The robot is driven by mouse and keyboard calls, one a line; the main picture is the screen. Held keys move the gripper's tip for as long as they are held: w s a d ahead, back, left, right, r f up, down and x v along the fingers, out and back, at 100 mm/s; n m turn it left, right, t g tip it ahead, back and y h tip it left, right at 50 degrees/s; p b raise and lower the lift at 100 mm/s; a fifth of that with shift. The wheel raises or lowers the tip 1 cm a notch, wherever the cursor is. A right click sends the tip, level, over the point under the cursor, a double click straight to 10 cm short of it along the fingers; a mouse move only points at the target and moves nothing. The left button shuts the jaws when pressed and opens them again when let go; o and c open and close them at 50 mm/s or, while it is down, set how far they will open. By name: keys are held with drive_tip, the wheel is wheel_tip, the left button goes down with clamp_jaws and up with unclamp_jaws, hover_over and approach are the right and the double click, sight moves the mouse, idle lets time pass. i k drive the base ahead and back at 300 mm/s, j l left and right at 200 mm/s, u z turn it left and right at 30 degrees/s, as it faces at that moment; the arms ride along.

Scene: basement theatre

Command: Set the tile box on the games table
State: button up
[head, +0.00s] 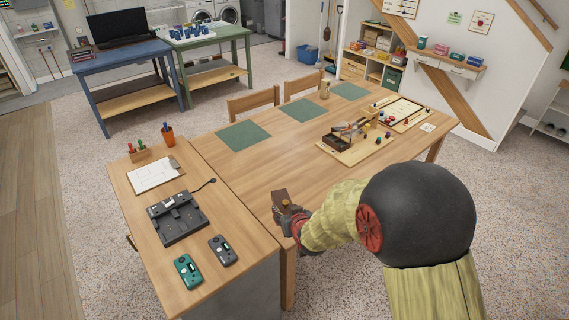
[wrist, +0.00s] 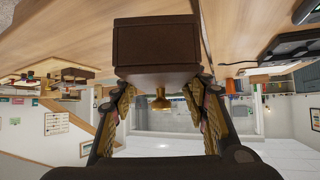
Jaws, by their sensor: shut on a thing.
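A dark brown box (wrist: 156,45), which looks like the tile box, is between the fingers of my gripper (wrist: 160,85) in the wrist view. A brass knob (wrist: 160,99) shows on its near side. In the head view the box (head: 281,198) is at the near left part of the long wooden table (head: 237,174), with my gripper (head: 289,217) shut on it from the near side. I cannot tell whether the box touches the tabletop. My fingers partly hide its lower end.
Green mats (head: 243,135) lie along the table's far side. A wooden tray (head: 350,153) with a dark box and a game board (head: 402,113) stand to the right. A desk (head: 143,207) with a black device (head: 178,217) adjoins at left. The tabletop's middle is clear.

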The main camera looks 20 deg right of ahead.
sight(294, 177)
drive_tip(key=i, duration=0.95)
